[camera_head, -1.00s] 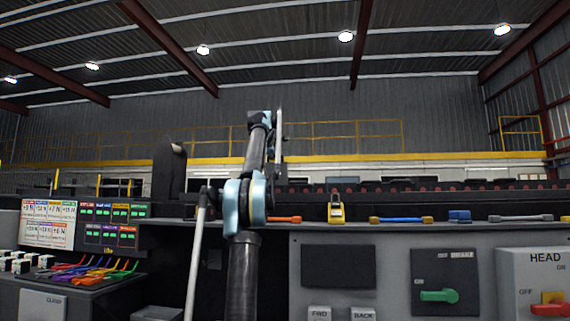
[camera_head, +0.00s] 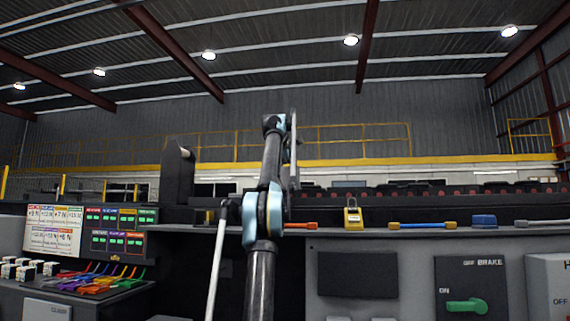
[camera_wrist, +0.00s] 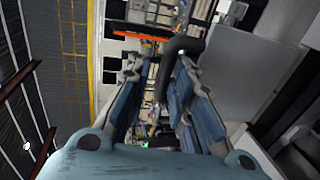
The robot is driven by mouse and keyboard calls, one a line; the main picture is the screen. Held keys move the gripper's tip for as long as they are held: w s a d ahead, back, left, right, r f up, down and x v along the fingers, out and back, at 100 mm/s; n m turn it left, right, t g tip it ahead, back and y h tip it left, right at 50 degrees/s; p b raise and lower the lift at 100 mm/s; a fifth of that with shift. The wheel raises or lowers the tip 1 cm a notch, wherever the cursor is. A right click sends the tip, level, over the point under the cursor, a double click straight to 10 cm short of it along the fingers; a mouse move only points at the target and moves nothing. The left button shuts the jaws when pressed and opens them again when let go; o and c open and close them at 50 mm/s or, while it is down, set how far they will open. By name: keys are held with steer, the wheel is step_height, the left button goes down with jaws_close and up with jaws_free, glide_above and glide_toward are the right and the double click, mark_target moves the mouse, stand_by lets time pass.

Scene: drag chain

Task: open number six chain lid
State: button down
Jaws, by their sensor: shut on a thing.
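My gripper (camera_wrist: 163,82) shows in the wrist view with its two blue-padded fingers around a dark curved bar (camera_wrist: 178,46). It is shut on this bar, which runs down between the fingers. I cannot tell from this view whether the bar is a handle of a chain lid, and no number six can be read. In the head view my arm stands upright in the middle, and its far end hides the fingertips. A long dark row with red spots (camera_head: 440,192) runs behind the ledge to the right of my arm.
The ledge holds an orange wrench (camera_head: 300,225), a yellow padlock (camera_head: 353,215), a blue and yellow wrench (camera_head: 422,225) and a blue block (camera_head: 484,221). A brake panel (camera_head: 470,285) is below. A meter board (camera_head: 120,228) and coloured cables (camera_head: 100,280) are at left.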

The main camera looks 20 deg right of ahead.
steer(key=shift+a+r, duration=0.2)
steer(key=c, duration=1.6)
jaws_free()
steer(key=shift+s+r, duration=0.1)
steer(key=shift+r, duration=0.05)
steer(key=shift+c, duration=0.2)
steer(key=shift+s, duration=0.1)
steer(key=v, duration=1.1)
steer(key=shift+s+a, duration=0.3)
